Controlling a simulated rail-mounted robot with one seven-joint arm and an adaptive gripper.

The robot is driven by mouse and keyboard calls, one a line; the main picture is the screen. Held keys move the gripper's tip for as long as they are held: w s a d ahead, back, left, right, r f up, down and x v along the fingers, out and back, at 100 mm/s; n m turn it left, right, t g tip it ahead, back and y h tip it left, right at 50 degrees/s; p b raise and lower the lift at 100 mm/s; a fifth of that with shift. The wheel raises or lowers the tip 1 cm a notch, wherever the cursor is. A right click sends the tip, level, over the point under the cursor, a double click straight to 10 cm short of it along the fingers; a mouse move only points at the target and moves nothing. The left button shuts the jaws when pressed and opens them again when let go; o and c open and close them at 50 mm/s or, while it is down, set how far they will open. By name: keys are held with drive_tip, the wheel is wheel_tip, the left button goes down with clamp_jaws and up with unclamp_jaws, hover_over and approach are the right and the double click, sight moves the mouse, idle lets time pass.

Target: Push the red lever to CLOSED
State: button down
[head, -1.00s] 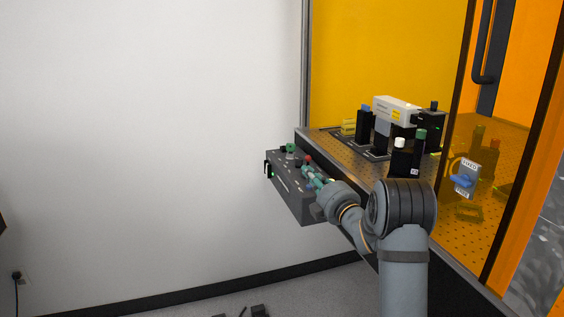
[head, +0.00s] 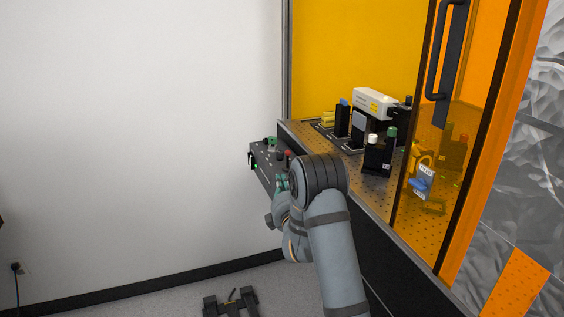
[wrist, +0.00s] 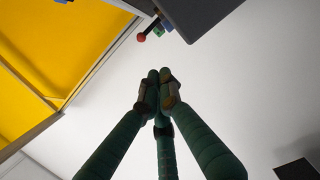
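The red lever shows in the wrist view as a red ball knob (wrist: 141,38) on a thin dark stem, at the edge of a dark grey box (wrist: 195,15). In the head view its red top (head: 288,154) shows on the small control box (head: 262,158) at the bench's left end, partly hidden behind my arm. My gripper (wrist: 160,77) has green fingers drawn together at the tips, with nothing seen between them. It is apart from the knob, which lies above the fingertips in the wrist view. In the head view my gripper (head: 282,182) is mostly hidden by my arm. The CLOSED marking is not readable.
Blue and green parts (wrist: 160,28) sit beside the red knob. The perforated bench (head: 375,190) carries optics and a white instrument (head: 375,103). An orange transparent door (head: 440,150) stands at the right. The left side, before the white wall, is free.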

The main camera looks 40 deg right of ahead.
drive_tip(key=p+x, duration=0.3)
drive_tip(key=x, duration=0.6)
drive_tip(key=shift+w+d+r, duration=0.1)
drive_tip(key=shift+w, duration=0.25)
drive_tip(key=shift+w+d+p, duration=0.3)
drive_tip(key=shift+d+p, duration=0.1)
drive_tip(key=shift+d, duration=0.55)
drive_tip(key=shift+w+d+p, duration=0.25)
drive_tip(key=shift+d+p, duration=0.15)
drive_tip(key=shift+d, duration=0.55)
